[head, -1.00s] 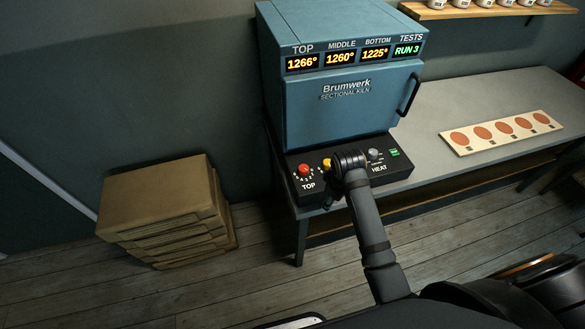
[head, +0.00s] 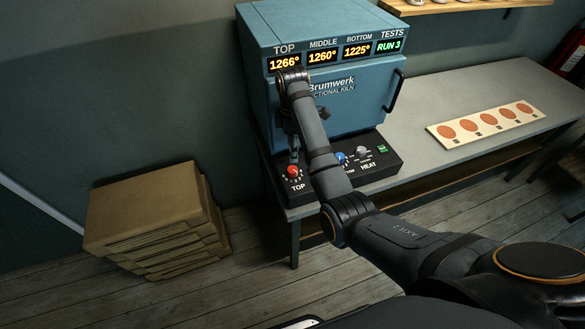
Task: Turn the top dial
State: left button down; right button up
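The blue kiln (head: 262,50) stands on a grey table. Its black control panel (head: 385,164) runs along its front foot. The top dial (head: 293,170) is a red knob with the label TOP below it, at the panel's left end. My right arm comes in from the lower right. Its gripper (head: 294,154) points down just above the red dial, at or close to its upper edge. I cannot tell whether it touches the dial or how far its fingers are apart. The TOP display (head: 284,65) reads 1266°. My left gripper is not in view.
A blue knob (head: 341,158), a grey HEAT knob (head: 362,152) and a green button (head: 383,149) sit further right on the panel. My arm hides the panel between the red and blue knobs. A test strip (head: 486,124) lies on the table. Boxes (head: 150,210) are stacked at left.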

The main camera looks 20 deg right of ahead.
aim_at(292, 169)
notch_tip(292, 169, down, 8)
jog(key=b, duration=0.7)
jog(key=shift+f, duration=0.1)
jog(key=shift+f+p, duration=0.35)
jog(key=shift+p, duration=0.1)
jog(key=shift+f, duration=0.35)
jog(key=shift+c, duration=0.3)
